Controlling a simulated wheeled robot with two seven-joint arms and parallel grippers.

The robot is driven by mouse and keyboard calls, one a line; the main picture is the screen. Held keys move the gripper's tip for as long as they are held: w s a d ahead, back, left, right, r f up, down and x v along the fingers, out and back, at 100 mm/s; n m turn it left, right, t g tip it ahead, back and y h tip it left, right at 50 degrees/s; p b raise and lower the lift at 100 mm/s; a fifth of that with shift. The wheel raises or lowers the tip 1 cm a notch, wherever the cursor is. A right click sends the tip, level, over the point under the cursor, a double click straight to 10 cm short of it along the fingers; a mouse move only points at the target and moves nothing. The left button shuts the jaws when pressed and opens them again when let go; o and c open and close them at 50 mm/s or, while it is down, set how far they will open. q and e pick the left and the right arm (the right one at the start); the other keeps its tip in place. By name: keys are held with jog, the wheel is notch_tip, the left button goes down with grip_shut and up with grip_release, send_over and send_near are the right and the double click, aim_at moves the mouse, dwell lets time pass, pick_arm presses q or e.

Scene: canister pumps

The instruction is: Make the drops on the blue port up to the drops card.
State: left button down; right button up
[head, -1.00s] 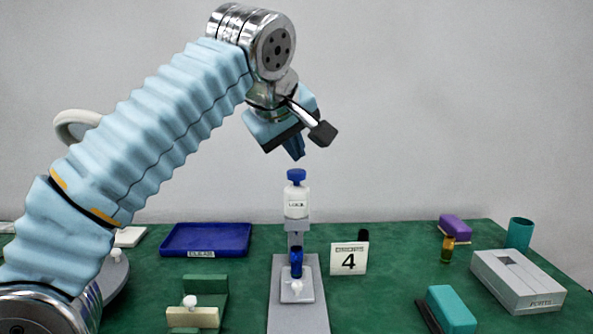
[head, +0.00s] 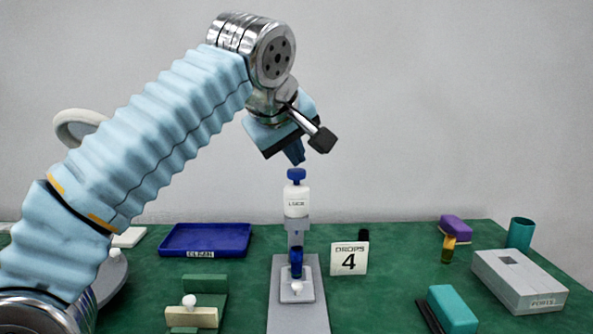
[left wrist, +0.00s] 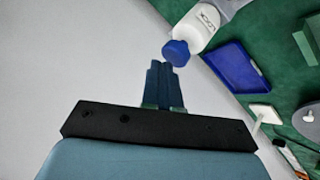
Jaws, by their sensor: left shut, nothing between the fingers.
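The white canister (head: 296,202) with a blue pump head (head: 296,175) stands on a grey stand, its label partly readable. A dark blue port (head: 296,262) sits below it on a small light plate (head: 297,290). The drops card (head: 349,258) beside it reads "DROPS 4". My left gripper (head: 296,160) is shut and empty, just above the pump head and apart from it. In the left wrist view the shut fingers (left wrist: 160,75) point toward the blue pump head (left wrist: 176,53) of the canister (left wrist: 200,25). Drops inside the port cannot be made out. My right gripper is out of view.
A blue tray (head: 206,240) labelled "CLEAN" lies at left, with a green block holder (head: 205,283) in front. At right are a grey box (head: 519,282), a teal cup (head: 520,233), a teal block (head: 453,309), a purple block (head: 456,228) and an amber vial (head: 448,248).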

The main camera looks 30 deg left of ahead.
aim_at(294, 171)
pick_arm(q)
jog(key=shift+f+b, duration=0.35)
jog(key=shift+f, duration=0.15)
jog(key=shift+r, duration=0.15)
dwell(0.5)
jog(key=shift+r+p, duration=0.95)
jog(key=shift+p, duration=0.25)
notch_tip(294, 171, up, 3)
jog(key=shift+f+p, duration=0.2)
jog(key=shift+p, duration=0.65)
jog(key=shift+r, duration=1.15)
